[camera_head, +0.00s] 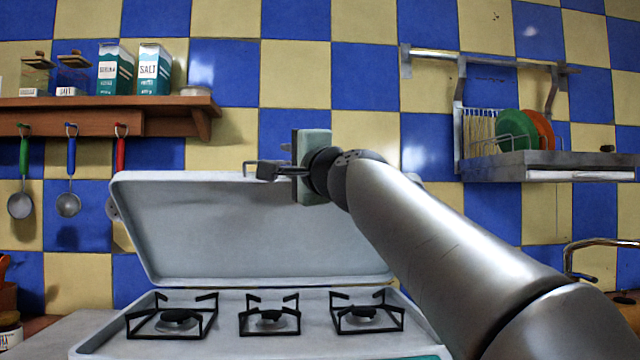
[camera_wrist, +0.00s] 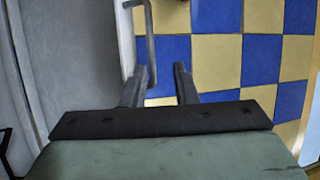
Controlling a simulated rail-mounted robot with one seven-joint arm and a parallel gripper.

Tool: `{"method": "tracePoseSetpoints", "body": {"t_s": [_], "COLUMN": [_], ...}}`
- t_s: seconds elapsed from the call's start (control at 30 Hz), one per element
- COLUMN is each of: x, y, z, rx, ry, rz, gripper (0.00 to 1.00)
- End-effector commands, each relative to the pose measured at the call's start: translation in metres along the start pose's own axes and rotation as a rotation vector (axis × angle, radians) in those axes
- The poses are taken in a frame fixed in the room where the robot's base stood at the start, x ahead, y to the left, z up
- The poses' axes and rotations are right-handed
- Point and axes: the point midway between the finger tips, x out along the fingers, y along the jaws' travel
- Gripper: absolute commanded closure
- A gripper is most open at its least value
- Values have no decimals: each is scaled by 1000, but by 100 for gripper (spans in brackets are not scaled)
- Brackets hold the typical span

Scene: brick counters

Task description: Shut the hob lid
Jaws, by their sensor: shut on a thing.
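The hob lid (camera_head: 250,235) is a pale grey panel standing raised above the hob (camera_head: 300,302), hinged along its lower rear edge. A thin metal handle (camera_head: 247,163) shows at the lid's top edge. My gripper (camera_head: 265,170) is at that top edge, with its fingers pointing left, shut on the handle. In the wrist view the lid (camera_wrist: 65,60) fills the left side. The handle (camera_wrist: 151,35) runs down to my gripper's fingers (camera_wrist: 162,75), whose exact contact is partly hidden. My arm covers the lid's right part in the head view.
Several burners with black grates (camera_head: 270,315) sit below the lid, with clear space between. A wooden shelf (camera_head: 100,118) with boxes and hanging utensils is at left. A dish rack (camera_head: 550,165) hangs at right above a tap (camera_head: 585,260). A tiled wall stands behind.

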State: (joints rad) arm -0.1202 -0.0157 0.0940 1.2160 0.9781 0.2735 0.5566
Motion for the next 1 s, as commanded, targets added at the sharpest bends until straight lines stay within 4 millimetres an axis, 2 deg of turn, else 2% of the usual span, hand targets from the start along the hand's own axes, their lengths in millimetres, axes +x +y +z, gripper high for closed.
{"method": "tracePoseSetpoints", "body": {"t_s": [0.03,1.0], "x": [-9,-73], "y": [-8,6], "z": [-7,-1], "rx": [-8,-1], "ry": [21,6], "rz": [-20,-6], "gripper": [84,84]}}
